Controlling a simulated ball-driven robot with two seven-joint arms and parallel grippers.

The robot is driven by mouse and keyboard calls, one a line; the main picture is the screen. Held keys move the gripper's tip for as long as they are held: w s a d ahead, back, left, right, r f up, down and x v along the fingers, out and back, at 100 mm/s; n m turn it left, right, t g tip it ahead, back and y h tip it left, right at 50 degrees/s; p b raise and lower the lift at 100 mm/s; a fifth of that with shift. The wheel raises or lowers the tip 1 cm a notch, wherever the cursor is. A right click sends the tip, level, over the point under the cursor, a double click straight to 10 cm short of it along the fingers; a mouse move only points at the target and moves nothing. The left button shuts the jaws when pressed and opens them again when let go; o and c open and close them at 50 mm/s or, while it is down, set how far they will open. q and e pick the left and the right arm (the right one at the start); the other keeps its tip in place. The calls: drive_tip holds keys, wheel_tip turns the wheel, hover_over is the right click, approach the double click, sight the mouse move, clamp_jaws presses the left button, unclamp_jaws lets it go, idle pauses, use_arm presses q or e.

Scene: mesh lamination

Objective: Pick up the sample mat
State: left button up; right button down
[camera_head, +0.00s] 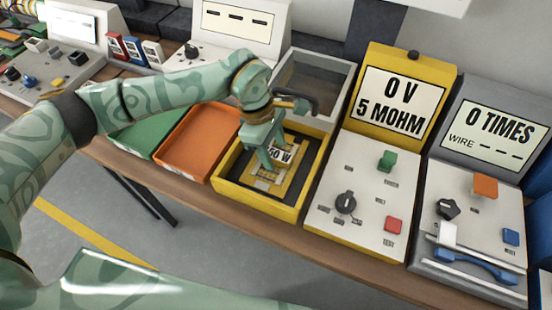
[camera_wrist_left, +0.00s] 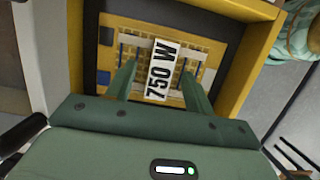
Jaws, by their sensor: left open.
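The sample mat (camera_wrist_left: 190,52) is a yellow gridded sheet with pale strips, a blue patch and a white label reading "750 W". It lies on the dark floor of a yellow tray (camera_head: 256,203), and it also shows in the head view (camera_head: 290,184), partly hidden by my gripper. My left gripper (camera_head: 272,166) points down into the tray from above. In the left wrist view my left gripper (camera_wrist_left: 160,78) is open, its fingers apart on either side of the label, over the mat. Whether the fingertips touch the mat, I cannot tell. My right gripper is not in view.
An orange tray (camera_head: 190,150) and a green tray (camera_head: 145,128) stand left of the yellow tray. A clear-lidded grey box (camera_head: 312,78) is behind it. A yellow "0 V 5 MOHM" tester (camera_head: 335,170) and a grey "0 TIMES" device (camera_head: 480,190) stand to the right.

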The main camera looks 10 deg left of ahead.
use_arm(q)
drive_tip(key=shift+f, duration=0.3)
drive_tip(key=shift+r, duration=0.1)
drive_tip(key=c, duration=1.1)
clamp_jaws()
drive_tip(key=shift+r, duration=0.1)
